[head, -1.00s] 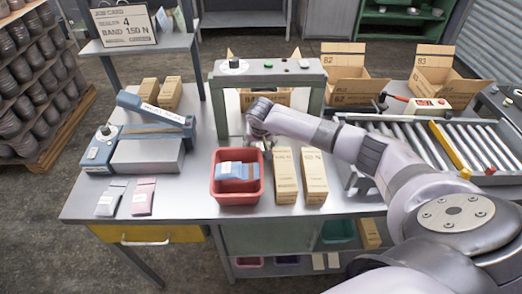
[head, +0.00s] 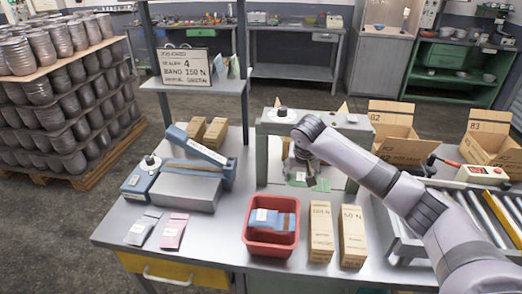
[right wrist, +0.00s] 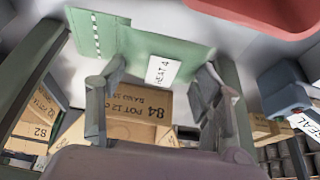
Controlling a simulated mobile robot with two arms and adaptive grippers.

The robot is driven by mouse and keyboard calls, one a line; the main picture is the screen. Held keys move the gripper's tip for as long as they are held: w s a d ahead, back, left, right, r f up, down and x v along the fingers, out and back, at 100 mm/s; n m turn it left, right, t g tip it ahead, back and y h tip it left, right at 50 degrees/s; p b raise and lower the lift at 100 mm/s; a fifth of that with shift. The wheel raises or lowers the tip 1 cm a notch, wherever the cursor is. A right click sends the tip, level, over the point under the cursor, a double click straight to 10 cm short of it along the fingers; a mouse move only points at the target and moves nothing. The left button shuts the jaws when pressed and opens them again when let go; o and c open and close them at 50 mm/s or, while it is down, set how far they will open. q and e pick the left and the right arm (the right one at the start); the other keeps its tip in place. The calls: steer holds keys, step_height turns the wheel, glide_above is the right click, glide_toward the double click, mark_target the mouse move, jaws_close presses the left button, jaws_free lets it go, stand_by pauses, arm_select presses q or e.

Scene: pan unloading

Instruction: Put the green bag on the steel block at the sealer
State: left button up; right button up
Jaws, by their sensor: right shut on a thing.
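My right gripper (head: 302,172) is shut on the green bag (head: 304,183) and holds it in front of the green-grey gantry frame. In the right wrist view the green bag (right wrist: 135,42), with a white label reading "HEAT 4", lies across the fingertips of the right gripper (right wrist: 158,85). The steel block (head: 184,192) is the grey block at the blue sealer (head: 200,142), left of the gripper, and its top looks bare. The sealer's raised blue arm slants above the block. The bag is well apart from the block. My left gripper is not in view.
The gantry (head: 277,127) stands close around the gripper. A red bin (head: 271,240) holding blue and brown packets stands in front. Grey (head: 143,228) and pink (head: 172,231) bags lie before the sealer. Brown boxes (head: 321,232) stand right of the bin. The tabletop between sealer and gantry is clear.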

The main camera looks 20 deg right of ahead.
steer(key=shift+a+r, duration=0.2)
steer(key=shift+r, duration=0.1)
steer(key=s+a+r+n+y+b, duration=0.1)
steer(key=s+a+r+n, duration=0.1)
steer(key=s+a, duration=0.6)
steer(key=s+a+r+n+y+b, duration=0.1)
steer(key=s+a+n, duration=0.3)
steer(key=s+a, duration=0.4)
steer(key=shift+a+r+t+b, duration=0.4)
steer(key=shift+a+r+b, duration=0.25)
steer(key=shift+a, duration=0.45)
steer(key=shift+w+f, duration=0.1)
